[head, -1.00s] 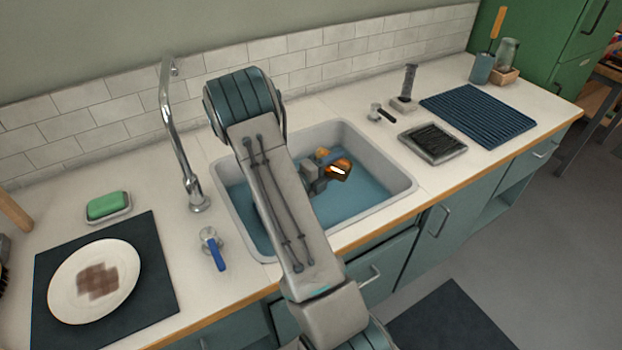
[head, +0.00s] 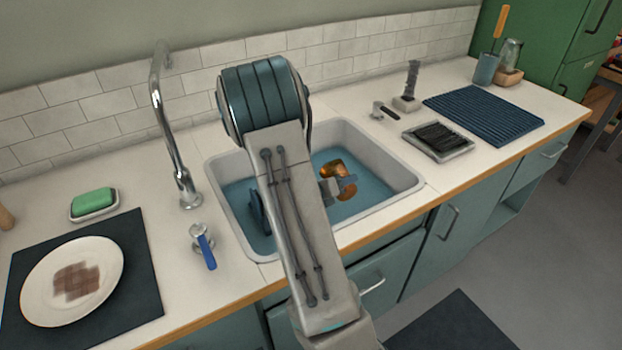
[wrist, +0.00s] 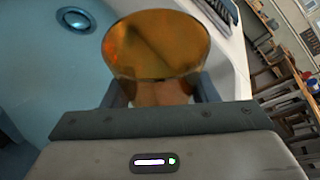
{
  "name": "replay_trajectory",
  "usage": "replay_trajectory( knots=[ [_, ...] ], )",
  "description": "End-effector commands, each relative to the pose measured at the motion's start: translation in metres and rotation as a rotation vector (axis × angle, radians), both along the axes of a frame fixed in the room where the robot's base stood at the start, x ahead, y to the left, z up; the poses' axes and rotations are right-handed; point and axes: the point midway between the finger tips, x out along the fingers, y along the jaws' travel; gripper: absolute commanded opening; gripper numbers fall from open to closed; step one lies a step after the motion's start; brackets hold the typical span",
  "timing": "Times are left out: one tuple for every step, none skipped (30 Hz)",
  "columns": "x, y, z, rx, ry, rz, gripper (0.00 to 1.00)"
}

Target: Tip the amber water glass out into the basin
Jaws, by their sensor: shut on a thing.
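The amber water glass (head: 334,168) is over the basin (head: 408,178), in its right half, and lies well tilted. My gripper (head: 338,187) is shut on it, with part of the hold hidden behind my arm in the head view. In the wrist view the amber glass (wrist: 155,45) shows one round end toward the camera, between the fingers of my gripper (wrist: 160,88). I cannot tell whether water is left in it. The basin's blue floor (wrist: 30,65) and round drain (wrist: 75,19) show at the left of the wrist view.
A tall faucet (head: 172,130) and a blue-handled tap (head: 204,248) stand left of the basin. Green soap (head: 93,201) and a plate (head: 95,250) on a dark mat lie farther left.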

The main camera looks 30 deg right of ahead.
Motion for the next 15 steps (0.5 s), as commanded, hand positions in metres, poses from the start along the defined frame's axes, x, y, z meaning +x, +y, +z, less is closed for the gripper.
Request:
replay_trajectory(
  knots=[
    [-0.002,-0.001,-0.007,0.012,-0.026,-0.002,0.20],
    [-0.003,-0.002,-0.007,0.019,-0.041,-0.002,0.20],
    [-0.005,-0.003,-0.008,0.028,-0.062,-0.001,0.20],
    [-0.006,-0.003,-0.010,0.037,-0.077,-0.002,0.20],
    [-0.007,-0.004,-0.011,0.043,-0.091,-0.001,0.20],
    [-0.008,-0.004,-0.012,0.053,-0.110,-0.001,0.20],
    [-0.009,-0.005,-0.013,0.059,-0.122,-0.001,0.20],
    [-0.010,-0.006,-0.013,0.065,-0.137,-0.002,0.20],
    [-0.011,-0.006,-0.015,0.075,-0.155,-0.001,0.20],
    [-0.012,-0.007,-0.015,0.082,-0.167,-0.001,0.20],
    [-0.013,-0.007,-0.016,0.087,-0.182,-0.001,0.20],
    [-0.014,-0.008,-0.017,0.096,-0.198,-0.002,0.20],
    [-0.015,-0.008,-0.018,0.103,-0.209,-0.001,0.20],
    [-0.015,-0.008,-0.019,0.109,-0.223,0.000,0.20],
    [-0.016,-0.009,-0.020,0.116,-0.239,-0.001,0.20]
  ],
)
